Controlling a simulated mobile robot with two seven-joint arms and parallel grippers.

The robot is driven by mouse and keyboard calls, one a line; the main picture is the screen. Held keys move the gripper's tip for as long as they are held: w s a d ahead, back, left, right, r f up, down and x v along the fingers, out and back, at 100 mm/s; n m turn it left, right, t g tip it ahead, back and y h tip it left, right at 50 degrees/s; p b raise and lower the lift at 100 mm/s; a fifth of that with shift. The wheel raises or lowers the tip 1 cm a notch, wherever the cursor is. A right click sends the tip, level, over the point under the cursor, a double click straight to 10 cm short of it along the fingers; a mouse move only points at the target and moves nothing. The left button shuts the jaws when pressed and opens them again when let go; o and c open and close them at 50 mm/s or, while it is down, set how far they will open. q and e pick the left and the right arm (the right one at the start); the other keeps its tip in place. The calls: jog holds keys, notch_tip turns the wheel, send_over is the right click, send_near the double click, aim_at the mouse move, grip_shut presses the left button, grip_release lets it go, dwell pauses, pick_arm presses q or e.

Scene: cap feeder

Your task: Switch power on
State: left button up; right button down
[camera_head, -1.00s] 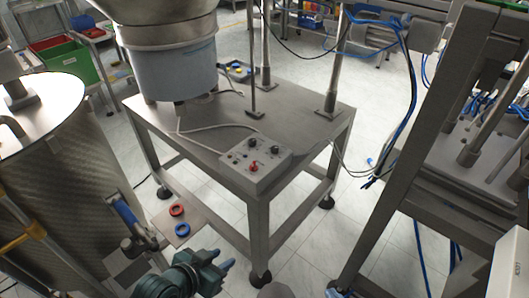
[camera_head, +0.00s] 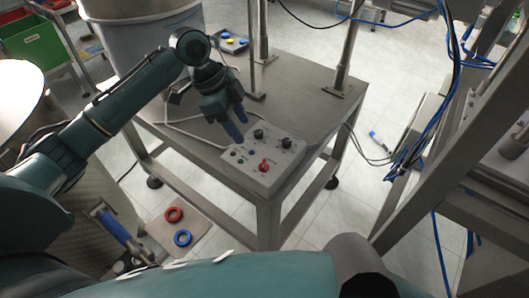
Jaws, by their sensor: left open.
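A grey control box (camera_head: 262,164) sits on the near corner of the metal table. Its top carries black knobs, small markings and a red switch (camera_head: 264,165) towards its near side. My left gripper (camera_head: 239,130) reaches in from the left, with blue fingertips pointing down at the box's left rear edge. Its fingers are open, with nothing seen between them. They appear close to the box top; whether they touch it I cannot tell. The red switch is in plain view, to the right of and nearer than the fingertips. My right gripper is not in view.
The metal table (camera_head: 310,105) has free surface behind and right of the box. A large feeder bowl (camera_head: 145,45) stands at its left rear. A red ring (camera_head: 173,214) and a blue ring (camera_head: 183,238) lie on a low plate. A metal frame (camera_head: 440,170) stands at right.

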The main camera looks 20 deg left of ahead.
aim_at(263, 163)
pick_arm(q)
jog(key=x, duration=1.1)
jog(key=shift+s, duration=0.1)
jog(key=shift+x, duration=0.85)
jog(key=c, duration=1)
